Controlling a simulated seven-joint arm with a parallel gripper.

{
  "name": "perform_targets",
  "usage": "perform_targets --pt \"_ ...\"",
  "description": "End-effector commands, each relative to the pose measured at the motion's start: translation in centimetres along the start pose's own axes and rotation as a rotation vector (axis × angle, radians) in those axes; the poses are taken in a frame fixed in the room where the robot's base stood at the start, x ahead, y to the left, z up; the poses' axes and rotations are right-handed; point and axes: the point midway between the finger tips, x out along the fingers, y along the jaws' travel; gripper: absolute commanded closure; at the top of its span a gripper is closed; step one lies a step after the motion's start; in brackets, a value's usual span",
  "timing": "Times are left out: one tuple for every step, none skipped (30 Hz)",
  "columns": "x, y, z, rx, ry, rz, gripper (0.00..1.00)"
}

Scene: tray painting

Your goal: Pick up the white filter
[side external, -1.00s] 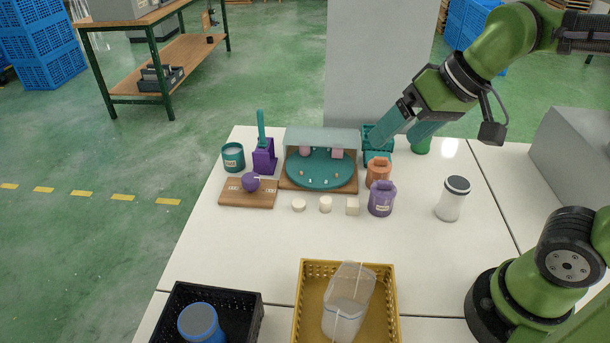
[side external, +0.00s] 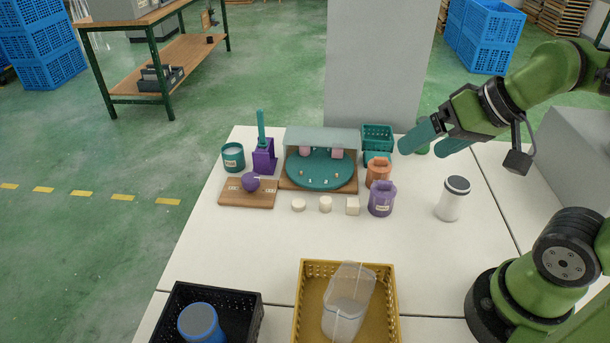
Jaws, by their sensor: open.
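No object is clearly marked as the white filter. A white cylinder with a dark top (side external: 453,198) stands upright on the right part of the white table. Three small cream-white pieces lie in a row in front of the round teal tray: a low round one (side external: 298,205), a taller round one (side external: 325,204) and a block (side external: 352,206). My gripper (side external: 421,148) is open and empty, with its teal fingers apart, above the table's back right. It is behind and left of the white cylinder and touches none of these pieces.
The round teal tray (side external: 320,180) sits under a grey hood, with a teal basket (side external: 377,131), orange jar (side external: 378,172) and purple jar (side external: 381,199) to its right. A yellow crate (side external: 391,290) and black crate (side external: 254,297) are in front. The mid-table is clear.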

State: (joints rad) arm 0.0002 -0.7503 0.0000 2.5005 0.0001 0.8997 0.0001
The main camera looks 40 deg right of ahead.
Motion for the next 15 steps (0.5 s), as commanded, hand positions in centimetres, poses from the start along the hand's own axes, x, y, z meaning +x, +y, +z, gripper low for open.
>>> perform_targets --pt "0.0 -0.01 0.0 0.0 0.0 0.0 0.14" --pt "0.0 -0.01 0.0 0.0 0.0 0.0 0.14" --pt "0.0 -0.01 0.0 0.0 0.0 0.0 0.14" --pt "0.0 -0.01 -0.01 0.0 0.0 0.0 0.14" --pt "0.0 -0.01 -0.01 0.0 0.0 0.0 0.11" --pt "0.0 -0.01 -0.01 0.0 0.0 0.0 0.1" --pt "0.0 -0.01 -0.01 0.0 0.0 0.0 0.1" --pt "0.0 -0.01 -0.01 0.0 0.0 0.0 0.1" --pt "0.0 -0.01 -0.01 0.0 0.0 0.0 0.1" --pt "0.0 -0.01 -0.01 0.0 0.0 0.0 0.1" --pt "0.0 -0.01 -0.01 0.0 0.0 0.0 0.1" --pt "0.0 -0.01 -0.01 0.0 0.0 0.0 0.1" --pt "0.0 0.04 -0.04 0.002 0.0 0.001 0.1" --pt "0.06 0.21 -0.1 0.008 0.0 0.006 0.1" --pt "0.32 0.66 -0.22 0.024 -0.007 0.019 0.1"
